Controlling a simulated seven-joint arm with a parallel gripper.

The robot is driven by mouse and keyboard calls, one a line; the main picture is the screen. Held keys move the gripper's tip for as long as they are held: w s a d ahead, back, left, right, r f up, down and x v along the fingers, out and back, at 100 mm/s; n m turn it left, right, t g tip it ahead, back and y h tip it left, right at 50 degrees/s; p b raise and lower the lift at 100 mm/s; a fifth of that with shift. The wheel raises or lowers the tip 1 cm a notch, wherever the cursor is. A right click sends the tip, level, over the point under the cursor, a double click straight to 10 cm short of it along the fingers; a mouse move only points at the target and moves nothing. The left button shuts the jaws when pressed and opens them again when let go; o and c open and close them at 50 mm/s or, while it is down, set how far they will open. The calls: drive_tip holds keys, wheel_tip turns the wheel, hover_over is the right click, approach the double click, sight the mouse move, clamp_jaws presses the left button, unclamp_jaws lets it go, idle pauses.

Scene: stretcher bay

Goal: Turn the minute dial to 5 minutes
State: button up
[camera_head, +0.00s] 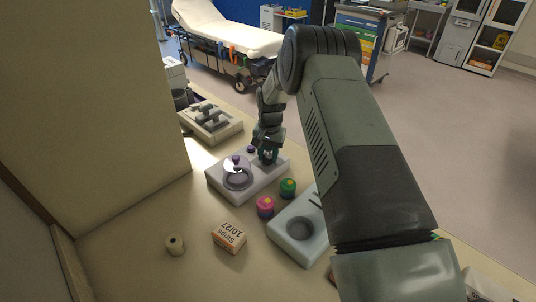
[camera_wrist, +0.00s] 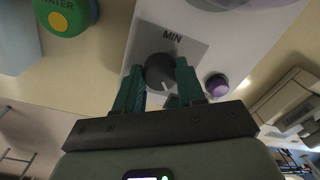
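The minute dial (camera_wrist: 160,72) is a dark round knob on a grey plate marked MIN, seen in the wrist view. A pale pointer line on it faces the lower edge of the picture. My gripper (camera_wrist: 160,80) has one green finger on each side of the dial, with no clear gap at either side; it appears shut on the dial. In the head view my gripper (camera_head: 267,156) is down at the right back part of the white device (camera_head: 214,186) that carries the dial. The dial is mostly hidden by my fingers there.
A purple knob (camera_wrist: 217,85) sits right beside the dial plate. A clear round bowl (camera_head: 237,179) is on the same device. Green (camera_head: 288,188) and pink (camera_head: 265,206) round containers, a pale device (camera_head: 287,244) and a Strips box (camera_head: 229,237) stand nearer. A switch box (camera_head: 225,133) stands behind.

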sight(270, 156)
drive_tip(key=shift+c, duration=1.4)
drive_tip(key=n, duration=0.4)
drive_tip(key=shift+n, duration=0.3)
drive_tip(key=o, duration=1.1)
drive_tip(key=shift+c, duration=0.2)
wheel_tip(270, 156, up, 11)
drive_tip(key=shift+d, duration=0.3)
